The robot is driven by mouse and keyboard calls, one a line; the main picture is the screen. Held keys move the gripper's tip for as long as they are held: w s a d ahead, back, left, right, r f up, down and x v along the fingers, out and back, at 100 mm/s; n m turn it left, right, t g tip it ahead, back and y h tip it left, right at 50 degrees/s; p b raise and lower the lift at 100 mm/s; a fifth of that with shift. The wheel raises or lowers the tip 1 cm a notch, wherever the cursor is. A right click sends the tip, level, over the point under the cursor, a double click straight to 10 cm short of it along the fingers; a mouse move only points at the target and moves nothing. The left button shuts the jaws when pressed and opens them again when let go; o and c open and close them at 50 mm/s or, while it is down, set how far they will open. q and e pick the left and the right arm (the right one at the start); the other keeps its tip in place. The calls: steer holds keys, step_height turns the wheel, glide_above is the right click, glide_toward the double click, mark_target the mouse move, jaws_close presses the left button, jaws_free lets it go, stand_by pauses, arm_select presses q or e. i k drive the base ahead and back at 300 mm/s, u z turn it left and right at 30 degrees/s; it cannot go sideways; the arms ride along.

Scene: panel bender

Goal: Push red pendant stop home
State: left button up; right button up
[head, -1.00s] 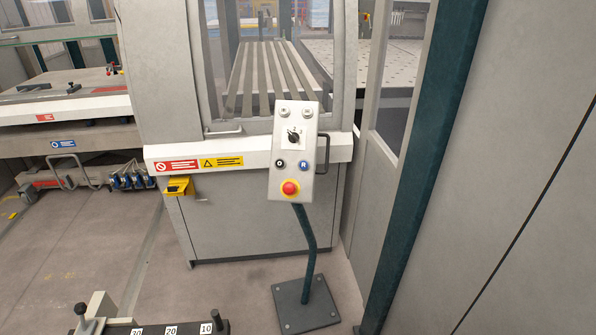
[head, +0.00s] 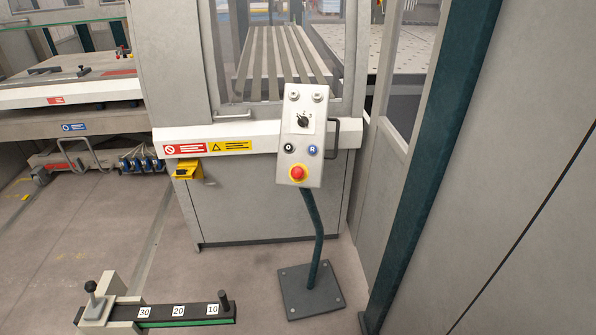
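The pendant stands on a bent dark green post (head: 314,225) with a square floor plate (head: 311,289). I cannot tell from here how far the red button is pressed in. Neither of my grippers shows in the head view.
The machine cabinet (head: 262,205) stands right behind the pendant, with a yellow foot-switch-like box (head: 187,171) on it. A dark green column (head: 440,150) and grey panel wall stand to the right. A numbered gauge bar (head: 180,311) is at the lower left.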

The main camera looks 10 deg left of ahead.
mark_target(297, 173)
steer(key=z, duration=0.5)
steer(key=i, duration=0.55)
steer(key=z, duration=0.25)
